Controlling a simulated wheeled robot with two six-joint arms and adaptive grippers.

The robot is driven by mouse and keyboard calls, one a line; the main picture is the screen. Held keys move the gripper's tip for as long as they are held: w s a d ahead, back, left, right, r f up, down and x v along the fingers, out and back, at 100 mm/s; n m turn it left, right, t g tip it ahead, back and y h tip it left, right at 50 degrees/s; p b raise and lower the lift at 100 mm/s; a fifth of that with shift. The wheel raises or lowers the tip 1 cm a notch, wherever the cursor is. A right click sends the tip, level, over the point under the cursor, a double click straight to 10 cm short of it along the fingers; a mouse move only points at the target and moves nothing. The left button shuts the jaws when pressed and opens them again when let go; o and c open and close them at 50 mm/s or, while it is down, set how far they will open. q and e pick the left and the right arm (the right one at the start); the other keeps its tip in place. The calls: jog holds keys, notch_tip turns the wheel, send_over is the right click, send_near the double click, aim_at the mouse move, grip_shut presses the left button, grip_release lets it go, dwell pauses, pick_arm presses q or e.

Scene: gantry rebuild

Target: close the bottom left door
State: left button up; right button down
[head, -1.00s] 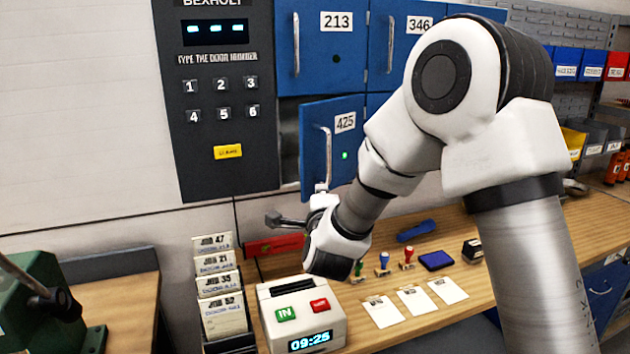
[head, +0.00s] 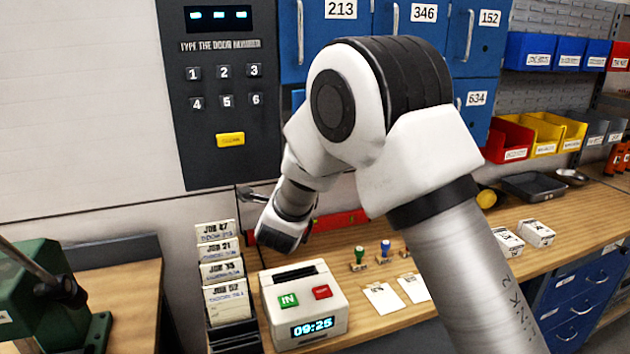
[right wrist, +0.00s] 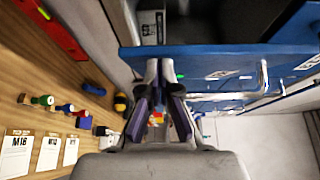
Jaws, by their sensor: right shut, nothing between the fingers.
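The bottom left door (head: 297,98), number 425 in the earlier head view, is almost wholly hidden behind my right arm in the head view. The compartment's inside shows above the door's edge. My right gripper (head: 258,194) is shut and empty left of the wrist; its fingers (right wrist: 160,95) are close to the door in the right wrist view. Contact cannot be told. My left gripper is not in view.
The dark keypad panel (head: 222,160) is left of the doors. Below stand the time clock (head: 304,315), a job card rack (head: 222,270) and several stamps on the wooden bench (head: 440,318). Closed doors 213 (head: 318,45) and 634 (head: 477,118) are nearby.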

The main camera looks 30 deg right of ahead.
jog(key=w+m+g+h+p, duration=0.1)
jog(key=w+m+g+h, duration=0.2)
jog(key=w, duration=0.4)
jog(key=shift+a+r+m+g+h, duration=0.25)
jog(key=shift+m+g+h, duration=0.15)
jog(key=shift+g, duration=0.4)
jog(key=shift+w+d, duration=0.1)
jog(key=shift+w, duration=0.05)
